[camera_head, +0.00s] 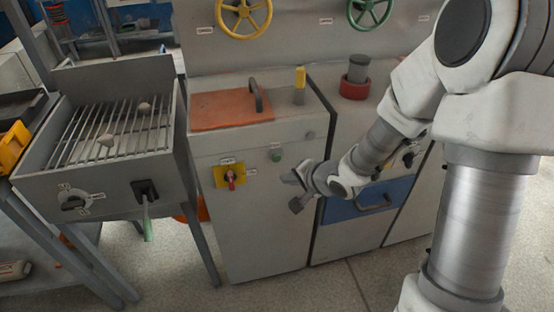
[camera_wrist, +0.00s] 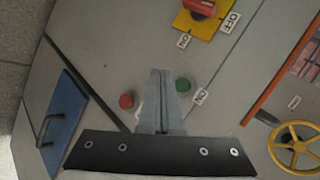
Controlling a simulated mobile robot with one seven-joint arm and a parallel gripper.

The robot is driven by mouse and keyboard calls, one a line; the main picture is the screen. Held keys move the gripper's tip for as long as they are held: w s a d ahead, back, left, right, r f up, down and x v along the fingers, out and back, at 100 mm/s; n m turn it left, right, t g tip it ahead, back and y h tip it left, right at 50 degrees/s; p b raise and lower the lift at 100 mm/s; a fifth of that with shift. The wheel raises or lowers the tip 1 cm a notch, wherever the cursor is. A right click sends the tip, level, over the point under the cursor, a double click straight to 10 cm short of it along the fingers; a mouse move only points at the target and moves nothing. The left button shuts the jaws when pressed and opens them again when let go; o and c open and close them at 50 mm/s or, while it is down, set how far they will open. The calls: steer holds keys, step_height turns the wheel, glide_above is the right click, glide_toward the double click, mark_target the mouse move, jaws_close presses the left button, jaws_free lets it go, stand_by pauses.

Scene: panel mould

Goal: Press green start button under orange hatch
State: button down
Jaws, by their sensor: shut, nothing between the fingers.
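The orange hatch (camera_head: 232,110) lies closed on top of the grey cabinet, with a dark arched handle. The green button (camera_head: 276,155) is on the cabinet front below it. In the wrist view the green button (camera_wrist: 183,85) shows just right of my fingertips, with a small white label beside it. My gripper (camera_head: 290,178) is in front of the cabinet, below and slightly right of the button. Its fingers (camera_wrist: 160,73) are shut and empty. They look apart from the button, but the exact gap cannot be told.
A red button (camera_wrist: 127,101) is left of my fingers in the wrist view. A red switch on a yellow plate (camera_head: 230,176) is left of the green button. A blue drawer (camera_head: 345,207) is behind my arm. A grill with a green-handled lever (camera_head: 147,215) stands left.

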steer(key=shift+w+a+p, duration=0.2)
steer(key=shift+w, duration=0.55)
steer(key=shift+w+a+p, duration=0.25)
steer(key=shift+w, duration=0.5)
steer(key=shift+w+a+p, duration=0.2)
steer(key=shift+w, duration=0.55)
steer(key=shift+w, duration=0.15)
steer(key=shift+w+a+p, duration=0.1)
steer(key=shift+w+p, duration=0.15)
steer(key=shift+p, duration=0.15)
steer(key=shift+w+a+p, duration=0.1)
steer(key=shift+w+p, duration=0.2)
steer(key=shift+w, duration=0.15)
stand_by(0.9)
steer(key=shift+s, duration=0.1)
steer(key=shift+s+d, duration=0.25)
steer(key=shift+s, duration=0.5)
steer(key=shift+s+d, duration=0.25)
steer(key=shift+s, duration=0.55)
steer(key=shift+s+d, duration=0.2)
steer(key=shift+s, duration=0.6)
steer(key=shift+s+d, duration=0.25)
steer(key=shift+s, duration=0.55)
